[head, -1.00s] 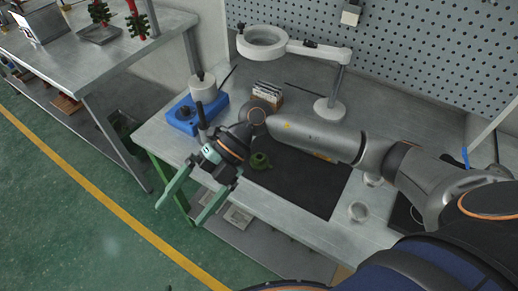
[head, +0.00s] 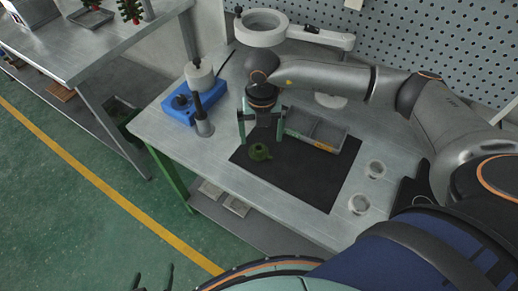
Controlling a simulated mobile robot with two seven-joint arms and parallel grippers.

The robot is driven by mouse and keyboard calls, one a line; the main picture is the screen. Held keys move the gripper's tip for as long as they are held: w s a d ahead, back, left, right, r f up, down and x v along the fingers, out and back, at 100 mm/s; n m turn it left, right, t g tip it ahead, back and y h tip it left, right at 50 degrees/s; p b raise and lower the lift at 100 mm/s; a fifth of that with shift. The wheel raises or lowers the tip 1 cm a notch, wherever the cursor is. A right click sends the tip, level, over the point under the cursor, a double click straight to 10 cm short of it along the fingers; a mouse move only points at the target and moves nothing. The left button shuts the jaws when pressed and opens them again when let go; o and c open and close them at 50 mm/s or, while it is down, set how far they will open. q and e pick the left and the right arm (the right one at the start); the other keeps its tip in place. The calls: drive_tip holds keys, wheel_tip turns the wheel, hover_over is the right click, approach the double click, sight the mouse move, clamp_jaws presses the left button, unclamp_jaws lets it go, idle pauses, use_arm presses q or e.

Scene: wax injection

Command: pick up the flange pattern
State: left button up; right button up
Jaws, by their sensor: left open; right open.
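The flange pattern (head: 260,153) is a small olive-green round piece with a raised middle. It rests on the black mat (head: 310,188) near the mat's left side. My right gripper (head: 260,140) points down with its two teal fingers spread, one to each side, just behind and above the pattern in the picture. Nothing is between its fingers, and it appears apart from the pattern. My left gripper (head: 153,279) shows only as dark fingertips at the bottom edge. They are spread and empty, far from the pattern.
A grey divided tray (head: 318,132) lies behind the mat. A blue machine (head: 180,105) and a dark-tipped post stand at left. A ring lamp (head: 262,28) is at the back. The mat's front is clear.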

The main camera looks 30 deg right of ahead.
sight(259, 146)
drive_tip(key=shift+w+a+f+p, duration=0.1)
drive_tip(key=shift+w+f+p, duration=0.1)
drive_tip(key=shift+f, duration=1.15)
drive_tip(key=shift+w+a+f+p, duration=0.1)
drive_tip(key=shift+w+f, duration=0.05)
drive_tip(key=shift+f, duration=1.2)
drive_tip(key=c, duration=1.4)
drive_tip(key=shift+r, duration=0.15)
